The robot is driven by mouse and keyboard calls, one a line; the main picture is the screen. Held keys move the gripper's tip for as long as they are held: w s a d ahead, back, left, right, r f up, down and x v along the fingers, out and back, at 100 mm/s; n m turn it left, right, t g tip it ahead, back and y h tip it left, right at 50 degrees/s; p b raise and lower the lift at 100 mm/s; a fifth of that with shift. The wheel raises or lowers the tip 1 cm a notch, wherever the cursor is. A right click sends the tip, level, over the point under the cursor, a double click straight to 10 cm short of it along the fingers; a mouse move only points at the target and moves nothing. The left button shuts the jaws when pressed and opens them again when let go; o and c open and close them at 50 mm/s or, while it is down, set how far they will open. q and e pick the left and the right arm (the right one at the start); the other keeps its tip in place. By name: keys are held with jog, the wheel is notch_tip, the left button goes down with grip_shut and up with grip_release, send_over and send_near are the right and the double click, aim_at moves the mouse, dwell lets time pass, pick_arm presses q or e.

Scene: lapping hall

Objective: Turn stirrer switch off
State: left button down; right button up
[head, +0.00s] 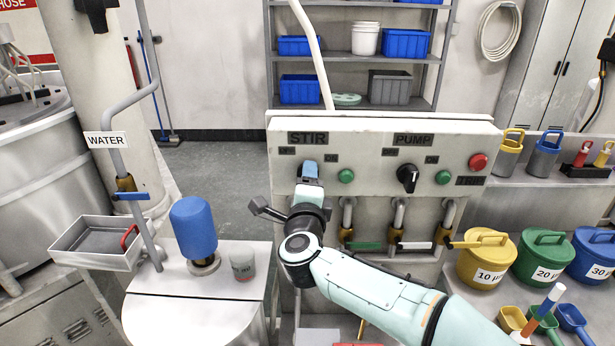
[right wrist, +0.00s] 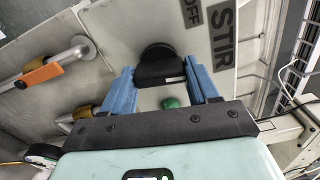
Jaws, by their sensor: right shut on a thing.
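The grey control panel (head: 375,140) carries a STIR label (head: 308,138), with small labels at its lower left and lower right. The black stirrer switch (right wrist: 160,74) shows in the right wrist view between my two blue fingers, near the OFF and STIR lettering. In the head view my gripper hides it. My right gripper (head: 310,172) reaches the panel just below the STIR label. It is shut on the switch's knob, and its fingers also show in the right wrist view (right wrist: 161,88). My left gripper is in neither view.
A green button (head: 346,176) sits right of my fingers. The black PUMP switch (head: 407,177) and a red button (head: 478,162) are farther right. Valves with green, white and yellow handles (head: 363,246) hang below, near my right arm.

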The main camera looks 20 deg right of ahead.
jog(key=shift+n+p, duration=0.35)
jog(key=shift+n, duration=0.45)
jog(key=o, duration=1.1)
jog(key=shift+c, duration=0.2)
jog(key=b+v, duration=0.2)
jog(key=v, duration=1.1)
jog(key=shift+s+b, duration=0.2)
jog(key=shift+b, duration=0.15)
